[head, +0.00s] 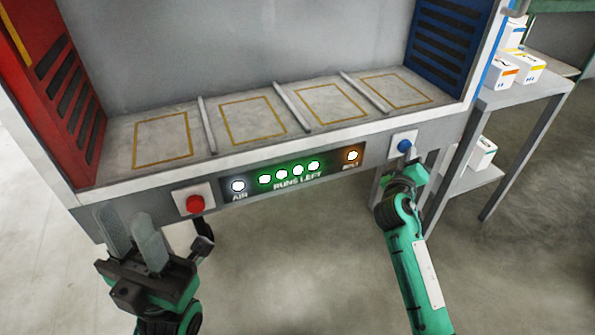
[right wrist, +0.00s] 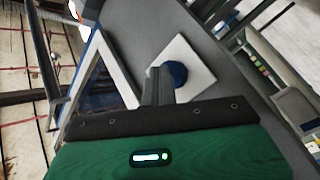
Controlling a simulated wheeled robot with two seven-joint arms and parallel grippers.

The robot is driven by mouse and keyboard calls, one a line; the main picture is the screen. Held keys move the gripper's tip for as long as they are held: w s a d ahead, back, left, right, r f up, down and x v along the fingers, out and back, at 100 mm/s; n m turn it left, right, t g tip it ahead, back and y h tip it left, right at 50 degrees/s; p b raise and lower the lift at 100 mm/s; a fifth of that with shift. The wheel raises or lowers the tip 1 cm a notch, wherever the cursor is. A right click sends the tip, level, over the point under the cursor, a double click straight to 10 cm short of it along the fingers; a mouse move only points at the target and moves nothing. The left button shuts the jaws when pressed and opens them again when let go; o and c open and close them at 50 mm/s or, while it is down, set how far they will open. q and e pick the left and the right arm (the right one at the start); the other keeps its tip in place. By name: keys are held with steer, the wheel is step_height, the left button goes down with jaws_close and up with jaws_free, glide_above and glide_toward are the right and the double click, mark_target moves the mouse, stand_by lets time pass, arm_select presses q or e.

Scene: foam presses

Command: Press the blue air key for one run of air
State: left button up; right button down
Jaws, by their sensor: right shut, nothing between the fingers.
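The blue air key (head: 405,146) is a round button on a white plate at the right of the press front. In the right wrist view the blue key (right wrist: 173,75) sits on its tilted white plate (right wrist: 193,58). My right gripper (head: 409,163) is just below the key in the head view; its shut fingers (right wrist: 158,84) overlap the key's left edge in the right wrist view. I cannot tell whether they touch it. My left gripper (head: 134,238) is open and empty below the left front edge, left of the red button (head: 195,204).
The panel (head: 291,172) shows a lit white AIR lamp (head: 238,186), several green RUNS LEFT lamps and an orange-rimmed lamp (head: 352,156). The shelf bays (head: 162,140) are empty. A side table (head: 530,92) with white boxes stands at the right.

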steer(key=shift+w+a+r, duration=0.1)
steer(key=shift+w+a, duration=0.05)
steer(key=shift+w, duration=0.15)
steer(key=shift+s, duration=0.2)
stand_by(0.3)
steer(key=shift+s, duration=0.15)
steer(key=s, duration=0.1)
steer(key=s+d+p, duration=0.1)
steer(key=s, duration=0.1)
steer(key=s+d, duration=0.1)
steer(key=s, duration=0.1)
steer(key=shift+s+d, duration=0.1)
steer(key=shift+s, duration=0.15)
stand_by(0.7)
